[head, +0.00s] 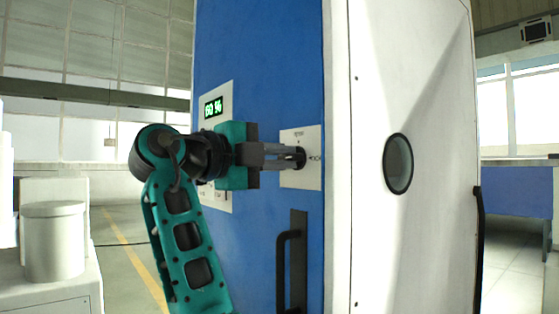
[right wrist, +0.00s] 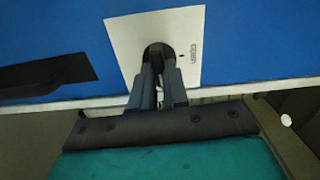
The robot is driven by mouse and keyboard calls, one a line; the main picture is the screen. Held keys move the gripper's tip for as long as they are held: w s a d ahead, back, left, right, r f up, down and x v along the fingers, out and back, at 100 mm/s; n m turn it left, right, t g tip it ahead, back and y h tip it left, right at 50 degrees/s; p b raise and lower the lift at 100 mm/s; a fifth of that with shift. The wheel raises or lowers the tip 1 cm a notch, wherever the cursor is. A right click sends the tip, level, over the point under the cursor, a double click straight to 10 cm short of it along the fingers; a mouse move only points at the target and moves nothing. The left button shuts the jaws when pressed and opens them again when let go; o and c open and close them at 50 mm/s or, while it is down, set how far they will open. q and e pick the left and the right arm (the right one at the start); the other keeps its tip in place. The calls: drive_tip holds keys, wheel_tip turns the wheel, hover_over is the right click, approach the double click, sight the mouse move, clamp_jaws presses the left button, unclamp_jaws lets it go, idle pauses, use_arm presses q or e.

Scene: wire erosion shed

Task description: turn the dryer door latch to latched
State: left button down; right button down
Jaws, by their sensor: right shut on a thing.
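The dryer is a tall cabinet with a blue front (head: 262,60). Its door latch is a dark round knob (head: 299,156) on a white label plate (head: 313,177). My right gripper (head: 292,157) reaches it from the left, its fingers shut on the knob. In the right wrist view the fingers (right wrist: 160,75) close around the dark knob in the middle of the plate (right wrist: 190,30), and the word "open" shows beside it. The fingers hide most of the knob, so I cannot tell its exact angle. My left gripper is not in view.
A black vertical handle (head: 282,270) sits below the latch. A panel with a green display (head: 213,106) is left of it, partly behind my arm. The cabinet's white side (head: 420,60) has a round window (head: 398,164). A white canister (head: 54,240) stands at left.

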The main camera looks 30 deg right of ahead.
drive_tip(key=shift+m, duration=0.4)
drive_tip(key=c, duration=1.1)
unclamp_jaws()
drive_tip(key=shift+a, duration=0.1)
drive_tip(key=a, duration=0.4)
drive_tip(key=a+p, duration=0.1)
drive_tip(key=a, duration=0.3)
drive_tip(key=s+a+p, duration=0.1)
drive_tip(key=a, duration=0.3)
drive_tip(key=shift+a, duration=0.35)
